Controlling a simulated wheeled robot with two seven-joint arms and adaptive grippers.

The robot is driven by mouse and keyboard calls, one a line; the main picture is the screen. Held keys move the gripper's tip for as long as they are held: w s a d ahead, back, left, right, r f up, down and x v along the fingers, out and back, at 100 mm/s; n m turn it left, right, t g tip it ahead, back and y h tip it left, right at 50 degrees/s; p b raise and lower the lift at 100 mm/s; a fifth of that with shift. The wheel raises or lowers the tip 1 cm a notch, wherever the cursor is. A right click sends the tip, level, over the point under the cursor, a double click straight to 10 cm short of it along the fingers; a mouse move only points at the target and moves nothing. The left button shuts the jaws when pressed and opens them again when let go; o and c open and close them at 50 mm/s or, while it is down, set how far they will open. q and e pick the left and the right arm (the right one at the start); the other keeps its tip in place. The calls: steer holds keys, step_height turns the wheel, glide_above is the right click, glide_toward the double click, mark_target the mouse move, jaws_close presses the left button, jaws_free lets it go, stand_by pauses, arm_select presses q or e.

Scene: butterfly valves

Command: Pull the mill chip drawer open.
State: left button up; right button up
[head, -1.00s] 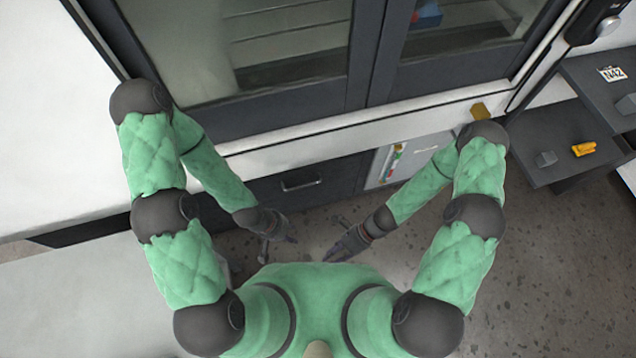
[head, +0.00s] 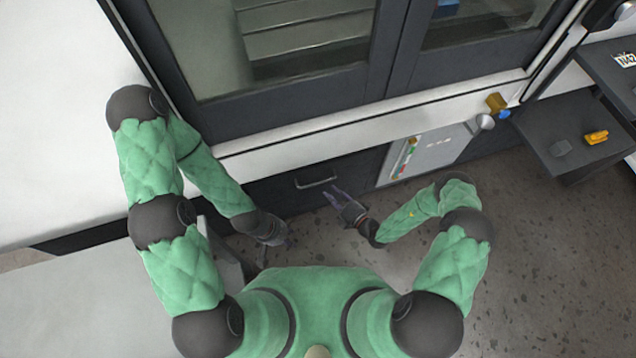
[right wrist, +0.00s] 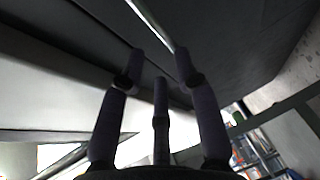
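The chip drawer (head: 272,196) is a dark front low on the mill, with a pale bar handle (head: 316,181). It looks flush with the mill's base. My right gripper (head: 337,197) is just right of and below the handle, its dark fingers pointing toward it. In the right wrist view its fingers (right wrist: 160,75) are spread with nothing between them, and the thin handle bar (right wrist: 150,24) lies beyond the fingertips, not gripped. My left gripper (head: 272,250) is low, left of the drawer handle, its fingers apart and empty.
The mill's glass doors (head: 300,45) stand above a white ledge. A grey control panel (head: 435,150) is right of the drawer. A dark side table (head: 570,125) with a yellow item is at far right. A pale surface (head: 110,290) is at lower left. Speckled floor is clear at right.

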mark_target(319, 183)
steer(key=b+x, duration=0.2)
steer(key=x, duration=0.6)
steer(key=shift+w+a+b, duration=0.2)
steer(key=shift+a+b, duration=0.05)
steer(key=shift+b, duration=0.1)
